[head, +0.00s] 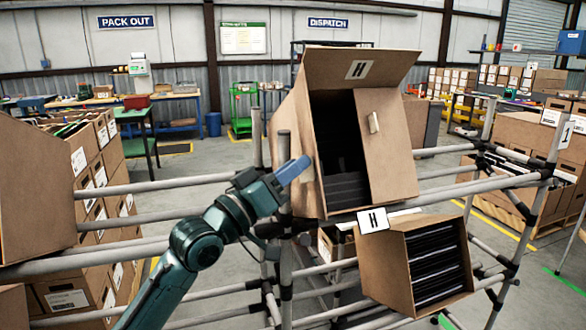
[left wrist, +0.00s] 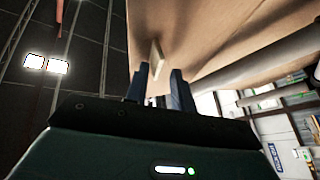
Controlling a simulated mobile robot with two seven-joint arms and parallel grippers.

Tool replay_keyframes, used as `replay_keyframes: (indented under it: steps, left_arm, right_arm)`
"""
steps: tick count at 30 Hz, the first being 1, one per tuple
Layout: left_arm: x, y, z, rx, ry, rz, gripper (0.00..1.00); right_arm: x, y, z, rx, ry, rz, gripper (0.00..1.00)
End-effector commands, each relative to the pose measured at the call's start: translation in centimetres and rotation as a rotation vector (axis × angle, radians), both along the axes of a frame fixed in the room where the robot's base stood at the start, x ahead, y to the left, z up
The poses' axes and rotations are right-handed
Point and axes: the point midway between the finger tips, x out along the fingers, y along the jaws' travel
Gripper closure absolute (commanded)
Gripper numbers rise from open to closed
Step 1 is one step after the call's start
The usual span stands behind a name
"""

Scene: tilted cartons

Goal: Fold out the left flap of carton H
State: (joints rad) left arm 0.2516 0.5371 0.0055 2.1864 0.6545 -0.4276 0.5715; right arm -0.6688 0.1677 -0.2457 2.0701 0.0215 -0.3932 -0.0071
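Carton H (head: 313,185) sits tilted on the pipe rack, with an H label (head: 373,220) below it. Its top flap (head: 335,64) is up. The right flap (head: 390,140), with a pale tab (head: 374,122), covers part of the dark opening. A brown panel (head: 293,122) at the opening's left stands out; I cannot tell whether it is the left flap or the side wall. My left gripper (head: 300,168) is close to it. In the left wrist view the gripper (left wrist: 161,78) is open, its fingers on either side of a pale tab (left wrist: 157,54) on a cardboard panel (left wrist: 200,35). Contact is unclear. My right gripper is out of view.
A smaller open carton (head: 398,265) with dark contents hangs lower on the rack, to the right. Another brown carton (head: 35,195) stands at the far left. Open floor lies behind the rack.

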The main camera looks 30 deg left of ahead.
Motion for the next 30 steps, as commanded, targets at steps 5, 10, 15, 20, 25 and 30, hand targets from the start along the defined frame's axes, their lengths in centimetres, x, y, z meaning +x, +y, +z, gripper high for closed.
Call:
replay_keyframes:
  steps: [5,10,15,20,25,30]
  left_arm:
    - [0.2,0.2,-0.2,-0.001,0.005,0.006,0.73]
    - [0.2,0.1,-0.1,-0.003,0.005,0.003,0.73]
    - [-0.1,0.2,-0.3,-0.003,0.004,0.002,0.73]
    - [-1.7,0.7,-1.1,-0.002,0.005,0.000,0.73]
    - [-4.9,1.8,-2.4,0.001,0.006,-0.002,0.73]
    - [-7.7,3.0,-3.4,0.001,0.005,0.000,0.73]
  right_arm:
    - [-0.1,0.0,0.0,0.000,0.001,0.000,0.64]
    - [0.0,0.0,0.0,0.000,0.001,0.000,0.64]
    - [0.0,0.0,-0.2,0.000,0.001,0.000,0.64]
    - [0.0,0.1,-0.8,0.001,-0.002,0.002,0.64]
    - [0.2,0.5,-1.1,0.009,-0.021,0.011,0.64]
    - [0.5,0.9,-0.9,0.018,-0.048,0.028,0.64]
